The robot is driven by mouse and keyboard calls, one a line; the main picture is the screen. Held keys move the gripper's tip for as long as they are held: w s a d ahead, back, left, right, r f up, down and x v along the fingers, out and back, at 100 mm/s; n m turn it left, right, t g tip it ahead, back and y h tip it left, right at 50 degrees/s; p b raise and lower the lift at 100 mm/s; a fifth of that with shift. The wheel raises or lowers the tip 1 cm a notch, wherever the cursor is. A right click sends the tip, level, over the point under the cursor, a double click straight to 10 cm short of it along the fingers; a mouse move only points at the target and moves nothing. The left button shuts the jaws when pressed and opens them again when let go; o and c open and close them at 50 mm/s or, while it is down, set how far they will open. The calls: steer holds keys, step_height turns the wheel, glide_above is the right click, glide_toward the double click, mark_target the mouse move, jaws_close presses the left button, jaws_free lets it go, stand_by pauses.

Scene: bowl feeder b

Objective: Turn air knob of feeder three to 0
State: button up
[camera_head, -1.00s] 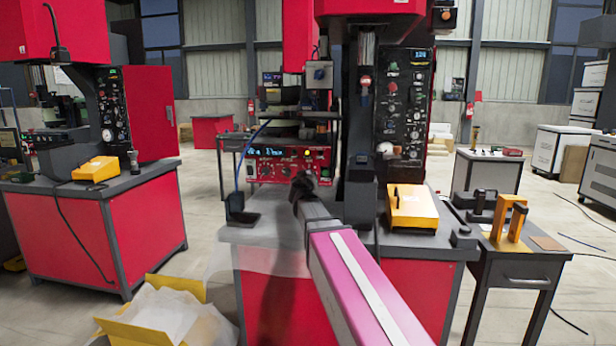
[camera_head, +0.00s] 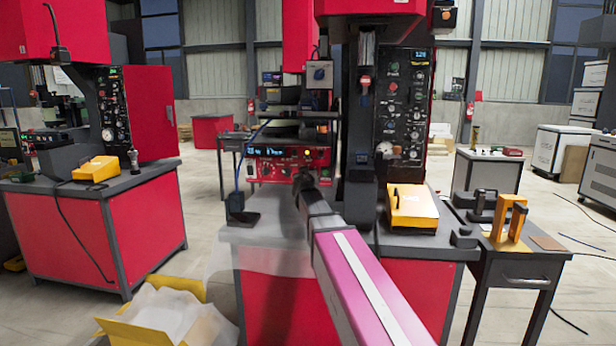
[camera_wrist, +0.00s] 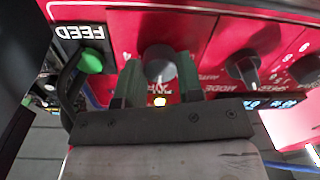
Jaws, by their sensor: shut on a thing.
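The red feeder control panel (camera_head: 262,172) stands at the back of the machine table in the head view, with a small lit display. In the wrist view the red panel (camera_wrist: 120,30) fills the top and appears upside down. In the head view my arm hides part of the panel.
A mode knob (camera_wrist: 243,68) sits right of the held knob in the wrist view, and a green FEED button (camera_wrist: 90,61) sits left. In the head view, the black machine column (camera_head: 361,150) and a yellow box (camera_head: 411,207) stand to the right of my arm.

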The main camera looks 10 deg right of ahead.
steer(key=shift+n, duration=0.3)
steer(key=shift+a+n+g+h, duration=0.1)
steer(key=shift+n+g+h, duration=0.1)
steer(key=shift+n, duration=3.95)
steer(key=shift+n+g+h, duration=0.2)
steer(key=shift+n, duration=3.95)
steer(key=o, duration=0.9)
steer(key=shift+o, duration=0.2)
steer(key=shift+s, duration=0.1)
steer(key=v, duration=1)
steer(key=shift+s, duration=0.3)
